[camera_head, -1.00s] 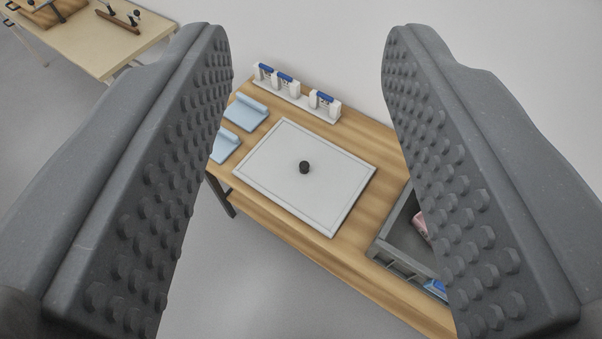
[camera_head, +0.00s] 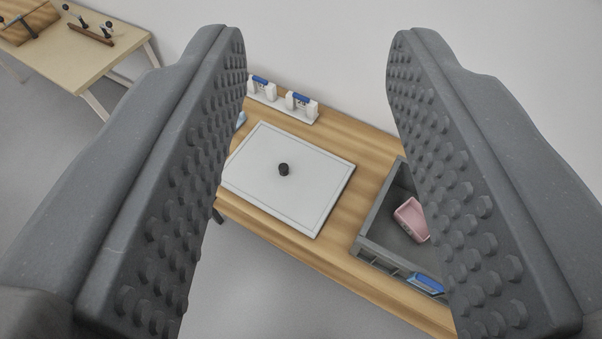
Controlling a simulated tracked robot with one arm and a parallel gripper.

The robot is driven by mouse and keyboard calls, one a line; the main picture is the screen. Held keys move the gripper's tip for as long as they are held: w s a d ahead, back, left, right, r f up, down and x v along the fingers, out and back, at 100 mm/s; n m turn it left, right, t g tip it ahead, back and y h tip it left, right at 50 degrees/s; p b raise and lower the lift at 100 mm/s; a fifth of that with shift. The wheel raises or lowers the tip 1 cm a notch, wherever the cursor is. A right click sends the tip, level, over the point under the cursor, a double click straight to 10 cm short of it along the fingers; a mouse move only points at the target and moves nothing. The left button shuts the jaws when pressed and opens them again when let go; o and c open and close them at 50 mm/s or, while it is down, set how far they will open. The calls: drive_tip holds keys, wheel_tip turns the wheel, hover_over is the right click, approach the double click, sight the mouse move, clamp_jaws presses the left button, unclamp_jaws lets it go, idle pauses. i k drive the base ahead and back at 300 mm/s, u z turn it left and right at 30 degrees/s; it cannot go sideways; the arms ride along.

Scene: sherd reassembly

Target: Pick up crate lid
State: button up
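The crate lid (camera_head: 308,190) is a flat, pale grey panel with a thin border line. It lies flat on the wooden table, with a small black knob (camera_head: 284,169) standing at its middle. My gripper (camera_head: 315,35) is open and empty, its two studded dark grey fingers wide apart. The lid shows between the fingers, lower and farther off, and neither finger touches it. The left finger hides the lid's left corner. A grey open crate (camera_head: 374,217) stands to the right of the lid, partly hidden by the right finger.
A pink piece (camera_head: 410,217) lies in the crate, and a blue item (camera_head: 425,283) is at its front edge. A white rack with blue-topped holders (camera_head: 301,103) stands behind the lid on the wooden table (camera_head: 352,137). Another table (camera_head: 85,62) is at the upper left.

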sight(296, 182)
drive_tip(key=z, duration=3.1)
drive_tip(key=k, duration=1.1)
drive_tip(key=u, duration=2.2)
drive_tip(key=i, duration=0.9)
